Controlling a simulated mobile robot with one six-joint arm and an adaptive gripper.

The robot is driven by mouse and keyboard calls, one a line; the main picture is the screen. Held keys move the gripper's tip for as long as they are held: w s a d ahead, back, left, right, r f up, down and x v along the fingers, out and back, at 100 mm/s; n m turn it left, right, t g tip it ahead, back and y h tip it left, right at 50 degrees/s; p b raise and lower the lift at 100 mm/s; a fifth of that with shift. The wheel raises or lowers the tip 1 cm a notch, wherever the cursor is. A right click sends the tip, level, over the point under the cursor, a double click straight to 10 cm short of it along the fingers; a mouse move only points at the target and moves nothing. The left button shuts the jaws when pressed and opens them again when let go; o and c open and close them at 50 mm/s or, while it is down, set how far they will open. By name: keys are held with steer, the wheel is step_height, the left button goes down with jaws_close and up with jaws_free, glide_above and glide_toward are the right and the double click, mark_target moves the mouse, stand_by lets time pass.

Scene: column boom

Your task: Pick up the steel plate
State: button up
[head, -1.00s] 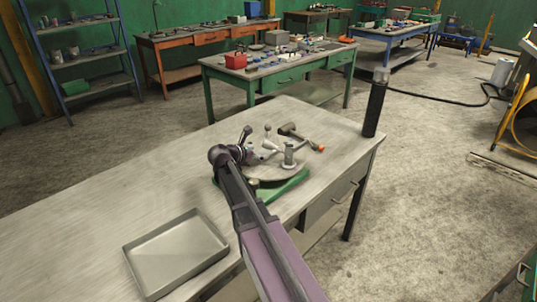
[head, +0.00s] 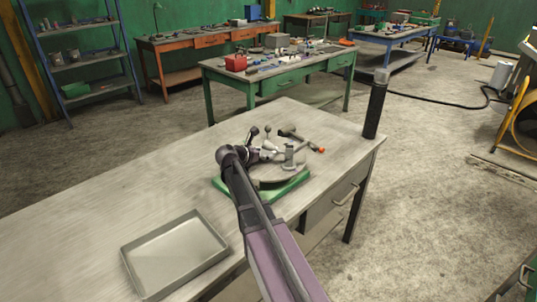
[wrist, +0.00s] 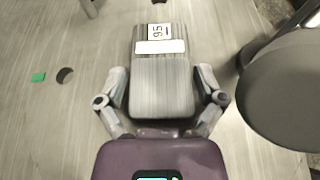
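The steel plate (wrist: 161,88) is a brushed grey slab with a white label and a tag reading 95. It lies upright in the wrist view, in the middle of the picture. My gripper (wrist: 162,78) is open, with one finger on each side of the plate's near part. Narrow gaps seem to show between fingers and plate; whether either touches is unclear. In the head view my gripper (head: 266,155) is over the workbench, among the fixture parts, and I cannot make out the plate there.
The workbench (head: 130,190) also holds a green-based round fixture (head: 290,182), a hammer (head: 307,142), a dark cylinder (head: 375,108) and an empty metal tray (head: 172,255). A large dark round part (wrist: 290,95) stands close right in the wrist view. The bench's left is clear.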

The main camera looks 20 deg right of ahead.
steer(key=c, duration=0.6)
steer(key=shift+c, duration=0.2)
steer(key=shift+r, duration=0.25)
step_height(320, 180, up, 4)
steer(key=p, duration=0.4)
steer(key=shift+f, duration=0.25)
steer(key=s+a, duration=0.3)
steer(key=a, duration=0.5)
steer(key=s+a, duration=0.3)
steer(key=a, duration=0.6)
steer(key=shift+f, duration=0.2)
steer(key=shift+r, duration=0.1)
